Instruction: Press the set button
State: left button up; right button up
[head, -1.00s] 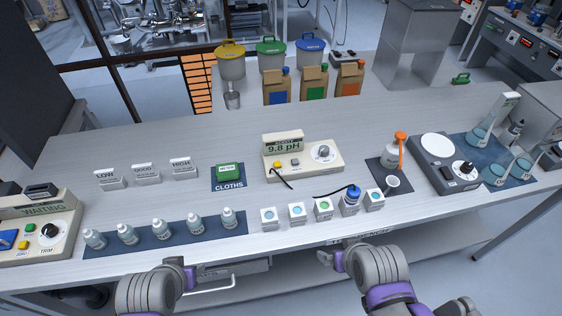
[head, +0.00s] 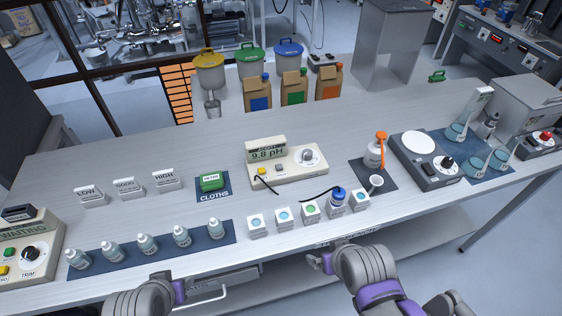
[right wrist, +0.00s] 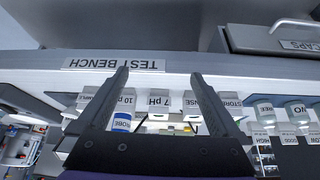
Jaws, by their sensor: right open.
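The acidity meter (head: 285,167) stands mid-bench, its display (head: 266,151) reading 9.8 pH. It has a yellow button (head: 262,171), a pale grey button (head: 281,168) and a dial (head: 306,157); the button labels are too small to read. Another console (head: 28,245) at the left edge has green and yellow buttons and a TRIM dial, and is partly cut off. My right gripper (head: 320,260) is at the bench's front edge, below and apart from the meter; its open, empty fingers show in the right wrist view (right wrist: 160,78). My left gripper (head: 168,286) is low at the front; its fingers are unclear.
Several small labelled cups (head: 283,217) and a blue-capped probe bottle (head: 337,200) stand between my right gripper and the meter. Dropper bottles (head: 148,243) line a dark mat at left. A green CLOTHS pack (head: 212,181) lies beside the meter.

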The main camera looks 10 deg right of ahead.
dwell(0.4)
grip_shut()
dwell(0.4)
dwell(1.1)
